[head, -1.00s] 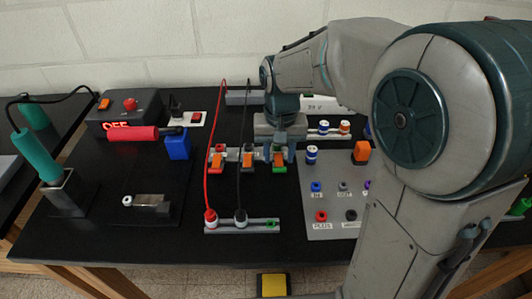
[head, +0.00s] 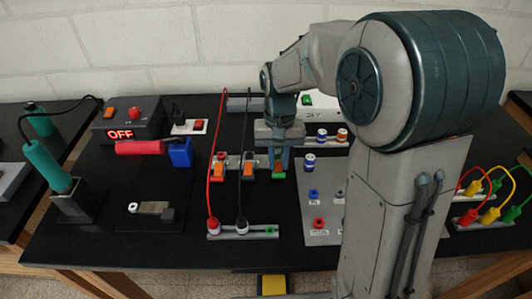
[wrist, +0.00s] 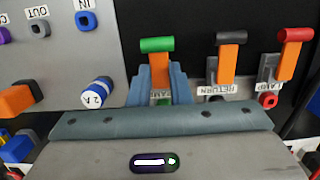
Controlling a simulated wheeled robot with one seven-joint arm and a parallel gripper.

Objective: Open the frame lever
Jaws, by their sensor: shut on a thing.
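The frame lever (wrist: 160,72) is the orange lever with a green end, in a row of three; its label is partly hidden. In the head view this lever (head: 279,174) is the rightmost of the row and is partly covered by my gripper (head: 278,158). In the wrist view my gripper (wrist: 160,88) has one blue-grey finger on each side of the orange shaft. It is shut on the lever, with the green end showing beyond the fingertips.
The return lever (wrist: 229,58), with a black end, stands beside it, then a red-ended lever (wrist: 291,56). A socket panel (wrist: 70,50) and a blue-white knob (wrist: 97,92) lie on the other side. Red (head: 218,130) and black cables (head: 245,130) rise close by.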

